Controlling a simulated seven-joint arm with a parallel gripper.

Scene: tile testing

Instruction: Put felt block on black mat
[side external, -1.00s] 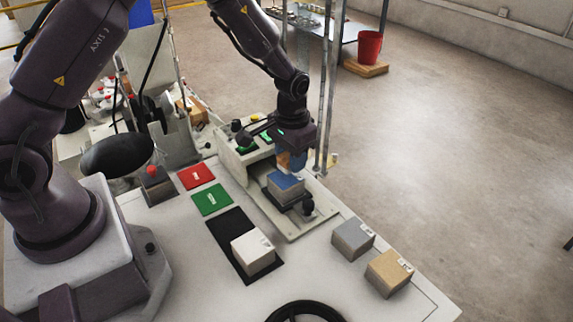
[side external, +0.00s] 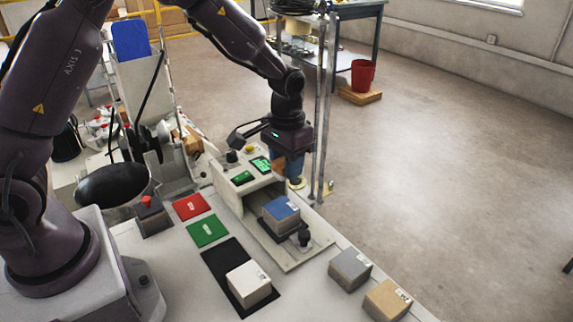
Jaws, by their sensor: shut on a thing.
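The black mat (side external: 213,260) lies on the white worktop, with a white block (side external: 248,284) resting on its near right part. A block with a blue top (side external: 281,208) sits on the dark plate of the test fixture. A grey block (side external: 350,268) and a tan block (side external: 387,300) stand to the right. I cannot tell from the small labels which block is felt. My gripper (side external: 291,178) is above and behind the blue-topped block, apart from it. It is shut on a small blue-and-brown thing (side external: 291,165), partly hidden and too small to identify.
The fixture's panel (side external: 247,176) with green displays and knobs stands just left of my gripper, and metal posts (side external: 320,130) rise close on its right. A red tile (side external: 190,206) and a green tile (side external: 207,230) lie behind the mat. A red-button box (side external: 151,213) stands left.

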